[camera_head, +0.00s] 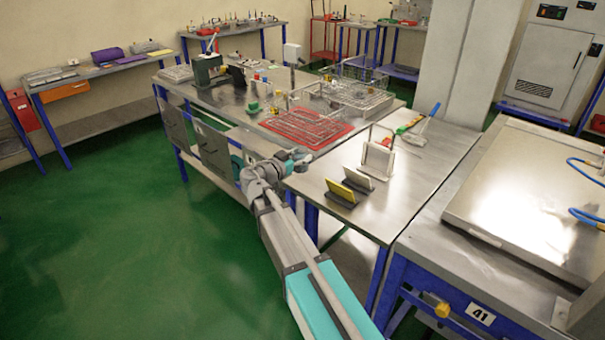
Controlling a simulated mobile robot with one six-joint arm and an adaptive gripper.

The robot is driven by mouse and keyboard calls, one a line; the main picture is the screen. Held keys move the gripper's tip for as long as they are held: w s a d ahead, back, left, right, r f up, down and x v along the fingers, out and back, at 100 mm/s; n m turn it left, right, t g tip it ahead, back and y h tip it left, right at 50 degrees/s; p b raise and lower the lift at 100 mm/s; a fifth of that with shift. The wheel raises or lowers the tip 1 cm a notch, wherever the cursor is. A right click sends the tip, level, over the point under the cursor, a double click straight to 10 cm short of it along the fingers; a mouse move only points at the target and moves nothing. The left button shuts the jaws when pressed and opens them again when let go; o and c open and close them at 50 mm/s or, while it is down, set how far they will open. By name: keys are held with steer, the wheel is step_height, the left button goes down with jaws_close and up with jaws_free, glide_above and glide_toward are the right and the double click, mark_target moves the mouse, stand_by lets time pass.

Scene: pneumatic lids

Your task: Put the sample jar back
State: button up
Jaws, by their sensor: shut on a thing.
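My gripper (296,158) is at the end of my arm, at the left edge of the near steel table, close to the front of the red tray (331,147). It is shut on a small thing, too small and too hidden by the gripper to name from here. I cannot pick out the sample jar for certain. A wire rack stands in the red tray, and small yellow-topped items (275,111) stand behind it.
A yellow panel (340,190) and a grey panel stand on the near table (411,178), with a white framed panel (378,159) behind them. Wire baskets (365,90) stand behind the red tray. A green press (208,70) stands at the far left. Bare steel lies right of the panels.

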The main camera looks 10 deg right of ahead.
mark_target(300, 166)
steer(key=shift+w+d+f+b, duration=0.1)
steer(key=shift+w+f+b, duration=0.45)
steer(key=shift+w+f, duration=0.3)
steer(key=shift+s+f, duration=0.1)
steer(key=shift+w+f+b, duration=0.5)
steer(key=shift+f+b, duration=0.15)
steer(key=shift+b, duration=0.05)
steer(key=shift+s+f+b, duration=0.1)
steer(key=shift+f+b, duration=1.25)
steer(key=shift+f, duration=0.15)
steer(key=o, duration=1.2)
steer(key=shift+o, duration=0.2)
steer(key=shift+r, duration=0.25)
steer(key=v, duration=1.2)
